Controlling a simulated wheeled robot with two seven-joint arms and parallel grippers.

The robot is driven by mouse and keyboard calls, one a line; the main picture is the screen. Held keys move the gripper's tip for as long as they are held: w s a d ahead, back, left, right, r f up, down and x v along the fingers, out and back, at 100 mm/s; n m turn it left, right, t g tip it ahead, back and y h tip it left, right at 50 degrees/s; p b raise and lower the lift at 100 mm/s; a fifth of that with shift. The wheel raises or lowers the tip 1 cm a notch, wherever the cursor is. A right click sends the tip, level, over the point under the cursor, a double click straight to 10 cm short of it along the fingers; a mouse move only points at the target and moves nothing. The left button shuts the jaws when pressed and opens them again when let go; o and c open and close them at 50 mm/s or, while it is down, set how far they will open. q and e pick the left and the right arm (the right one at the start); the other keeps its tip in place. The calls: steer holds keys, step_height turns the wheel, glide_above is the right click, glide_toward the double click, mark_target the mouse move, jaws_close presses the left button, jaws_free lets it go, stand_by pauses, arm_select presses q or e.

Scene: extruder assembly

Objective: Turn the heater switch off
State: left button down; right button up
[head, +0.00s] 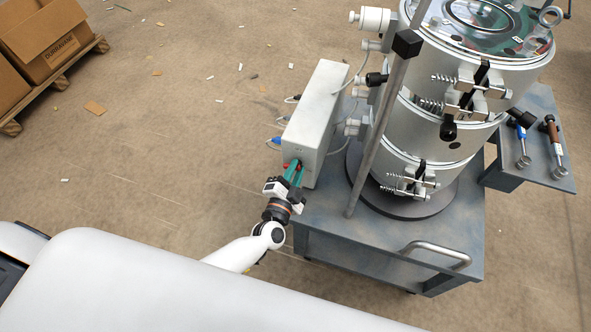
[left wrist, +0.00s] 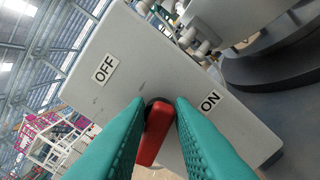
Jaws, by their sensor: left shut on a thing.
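The heater box (head: 318,105) is a tall light-grey case on the cart. Its front panel (left wrist: 140,65) fills much of the left wrist view, with an OFF label (left wrist: 105,69) at upper left and an ON label (left wrist: 210,102) at right. The red switch lever (left wrist: 153,138) sits on a dark pivot between the labels; a bit of red (head: 286,165) also shows in the head view. My left gripper (head: 294,171) is at the panel, its teal fingers (left wrist: 158,108) on both sides of the lever, shut on it. Which label the lever points to is unclear. My right gripper is out of view.
The blue-grey cart (head: 350,240) carries the box and a large metal extruder cylinder (head: 455,60) close to its right. A slanted metal post (head: 378,140) stands between them. Floor to the left is open, with scattered scraps and cardboard boxes (head: 45,40) on a pallet.

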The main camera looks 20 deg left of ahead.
arm_select(q)
steer(key=shift+s+a+f+n+b, duration=0.1)
steer(key=shift+n+b, duration=0.05)
steer(key=shift+n, duration=2.6)
steer(key=shift+a+n+b, duration=0.1)
steer(key=shift+n+b, duration=0.1)
steer(key=shift+n, duration=2.5)
steer(key=shift+s+a+f+n+b, duration=0.1)
steer(key=shift+n+b, duration=0.05)
steer(key=shift+n, duration=2.6)
steer(key=c, duration=1.4)
jaws_free()
steer(key=shift+o, duration=0.5)
steer(key=shift+w, duration=0.15)
steer(key=shift+r, duration=0.15)
steer(key=s, duration=1.2)
steer(key=shift+a, duration=0.2)
